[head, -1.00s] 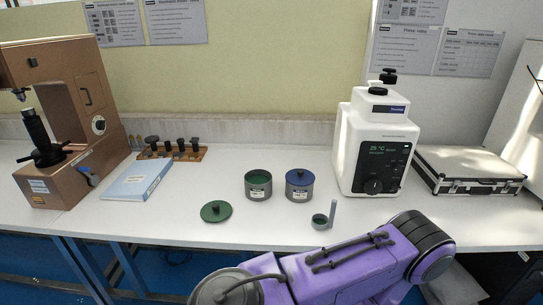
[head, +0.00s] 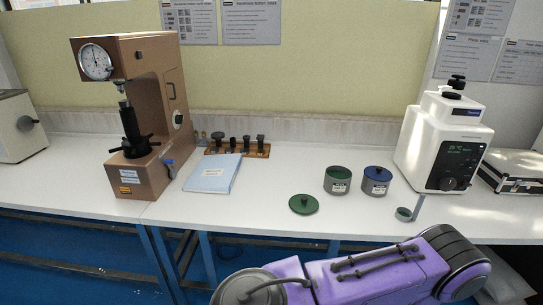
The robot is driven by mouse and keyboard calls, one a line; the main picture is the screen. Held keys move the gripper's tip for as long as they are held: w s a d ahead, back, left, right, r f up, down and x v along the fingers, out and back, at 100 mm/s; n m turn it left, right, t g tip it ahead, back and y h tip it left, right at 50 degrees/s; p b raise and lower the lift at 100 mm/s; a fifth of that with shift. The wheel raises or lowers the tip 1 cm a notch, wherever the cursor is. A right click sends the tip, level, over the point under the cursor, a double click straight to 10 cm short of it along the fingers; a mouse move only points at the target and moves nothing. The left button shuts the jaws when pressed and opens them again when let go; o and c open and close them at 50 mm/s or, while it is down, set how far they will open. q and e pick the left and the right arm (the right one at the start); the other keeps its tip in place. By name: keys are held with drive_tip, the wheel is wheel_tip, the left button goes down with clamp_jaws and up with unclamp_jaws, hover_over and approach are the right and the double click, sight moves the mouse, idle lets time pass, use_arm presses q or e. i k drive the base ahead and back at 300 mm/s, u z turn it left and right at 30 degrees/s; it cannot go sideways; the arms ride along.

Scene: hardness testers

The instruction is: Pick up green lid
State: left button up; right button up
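The green lid (head: 303,204) lies flat on the white table near its front edge, with its dark knob facing up. To its right stands an open grey container with a green inside (head: 338,186). Beside that is a grey container with a blue lid (head: 376,183) on it. Neither gripper is in the head view. A purple link of one of my arms crosses the bottom right, in front of the table and below the lid, without covering it.
A brown hardness tester (head: 140,170) and a blue-white booklet (head: 213,174) lie to the left. A small cup with a handle (head: 405,213), a white machine (head: 441,150) and a silver case (head: 512,172) are to the right. The table front between booklet and lid is bare.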

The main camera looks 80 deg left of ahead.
sight(300, 204)
drive_tip(key=k, duration=0.2)
drive_tip(key=u, duration=1.15)
